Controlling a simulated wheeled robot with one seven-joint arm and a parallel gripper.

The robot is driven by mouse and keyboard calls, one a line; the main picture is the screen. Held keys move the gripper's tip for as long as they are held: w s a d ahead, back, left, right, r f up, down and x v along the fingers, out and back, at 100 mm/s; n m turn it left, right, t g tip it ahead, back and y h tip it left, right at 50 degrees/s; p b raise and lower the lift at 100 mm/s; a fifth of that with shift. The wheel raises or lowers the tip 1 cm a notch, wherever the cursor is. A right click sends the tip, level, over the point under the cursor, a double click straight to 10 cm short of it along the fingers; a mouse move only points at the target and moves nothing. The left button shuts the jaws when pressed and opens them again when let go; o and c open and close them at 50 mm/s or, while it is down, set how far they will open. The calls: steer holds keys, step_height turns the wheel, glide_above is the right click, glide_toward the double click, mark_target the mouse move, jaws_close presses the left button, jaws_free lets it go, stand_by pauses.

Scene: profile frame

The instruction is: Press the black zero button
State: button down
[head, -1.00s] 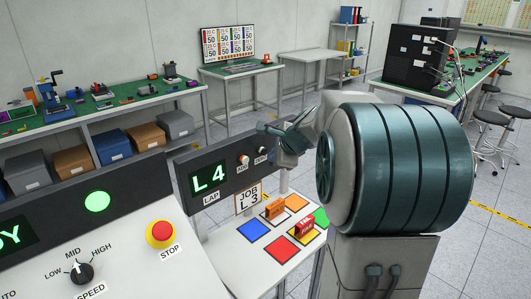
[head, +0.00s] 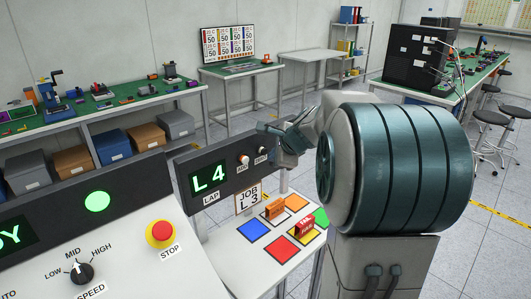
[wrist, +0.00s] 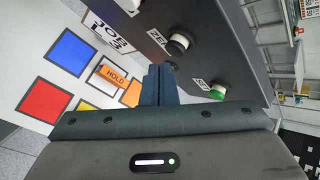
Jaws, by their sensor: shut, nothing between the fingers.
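The black zero button (wrist: 180,42) has a pale collar and sits on a dark panel (wrist: 205,25) in the wrist view, by a partly visible "ZE" label. In the head view the zero button (head: 262,150) is on the panel right of the white ADD button (head: 245,159). My gripper (wrist: 163,70) is shut and empty, its blue-grey fingertips close to the panel, below and left of the black button in the wrist view. They look apart from the button. In the head view my gripper (head: 274,131) is above the panel's right end, partly hidden by my arm.
The panel display (head: 209,177) reads L 4. A sign (head: 249,197) reads JOB L 3. A green button (wrist: 217,92) is near my fingers. Coloured pads bear an orange block (head: 274,209) and a red block (head: 306,226). A red STOP button (head: 161,232) is on the near console.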

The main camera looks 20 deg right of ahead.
steer(key=shift+w+a, duration=0.15)
steer(key=shift+w, duration=0.3)
steer(key=shift+w+a+p, duration=0.25)
steer(key=shift+w+p, duration=0.3)
stand_by(0.9)
steer(key=shift+s, duration=0.1)
steer(key=shift+s+d+b, duration=0.35)
steer(key=shift+s+b, duration=0.2)
steer(key=shift+s, duration=0.3)
steer(key=s, duration=0.1)
steer(key=s+d+b, duration=0.1)
steer(key=s, duration=0.1)
steer(key=s+b, duration=0.1)
steer(key=shift+s+d, duration=0.35)
steer(key=shift+s, duration=0.05)
